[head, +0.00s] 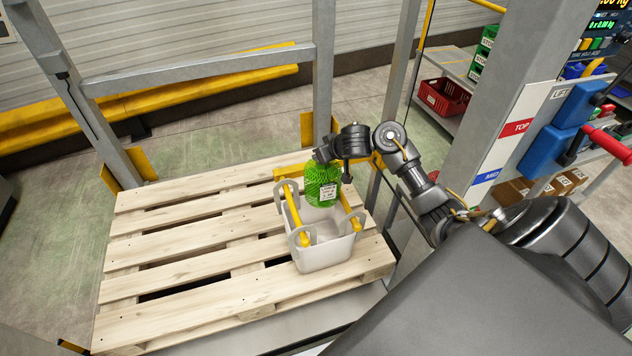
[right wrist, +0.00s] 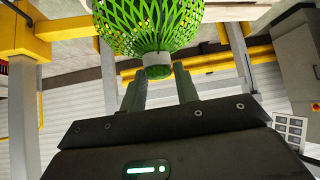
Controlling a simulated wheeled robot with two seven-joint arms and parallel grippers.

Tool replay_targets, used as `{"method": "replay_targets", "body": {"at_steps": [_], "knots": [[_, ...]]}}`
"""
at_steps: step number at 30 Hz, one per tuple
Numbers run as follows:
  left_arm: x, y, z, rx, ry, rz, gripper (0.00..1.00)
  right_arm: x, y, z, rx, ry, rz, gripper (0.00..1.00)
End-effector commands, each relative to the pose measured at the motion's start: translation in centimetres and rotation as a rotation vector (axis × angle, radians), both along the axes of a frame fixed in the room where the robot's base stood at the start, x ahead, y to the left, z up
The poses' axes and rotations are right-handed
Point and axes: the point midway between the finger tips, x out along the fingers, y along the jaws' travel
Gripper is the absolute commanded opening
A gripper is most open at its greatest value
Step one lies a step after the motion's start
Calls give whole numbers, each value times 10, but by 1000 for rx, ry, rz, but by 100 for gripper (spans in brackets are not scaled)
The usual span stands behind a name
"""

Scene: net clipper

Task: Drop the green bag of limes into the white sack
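The green net bag of limes (head: 316,182) hangs upright with a white label facing the head camera. It is over the back part of the open mouth of the white sack (head: 327,256); I cannot tell how far its bottom dips inside. The sack stands on the wooden pallet, held open by yellow bars. My right gripper (head: 324,156) is above the bag. In the right wrist view, the fingers (right wrist: 160,90) are at the white collar at the neck of the green bag (right wrist: 150,25) and hold it there. My left gripper is out of view.
The wooden pallet (head: 195,221) is bare left of the sack. Grey metal posts (head: 323,70) stand behind and beside it. A control panel with blue boxes (head: 560,140) is at the right. A red crate (head: 444,97) sits on a shelf at the back right.

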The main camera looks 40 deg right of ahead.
Motion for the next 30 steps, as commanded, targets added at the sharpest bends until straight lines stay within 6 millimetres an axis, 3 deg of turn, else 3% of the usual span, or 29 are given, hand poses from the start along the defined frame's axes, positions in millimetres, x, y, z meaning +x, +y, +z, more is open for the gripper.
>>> {"method": "replay_targets", "body": {"at_steps": [1, 5, 14, 19, 30], "knots": [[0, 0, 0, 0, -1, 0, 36, 0, 0, 1, 0, -2, 0, 37], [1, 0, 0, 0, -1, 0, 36, 0, 0, 1, 0, -1, 0, 54], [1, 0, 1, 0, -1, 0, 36, -1, 0, 0, -1, 2, 1, 55], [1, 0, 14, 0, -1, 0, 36, -14, 1, 18, -2, -1, 2, 55], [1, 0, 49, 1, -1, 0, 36, -63, 5, 68, -4, -1, 1, 55]]}}
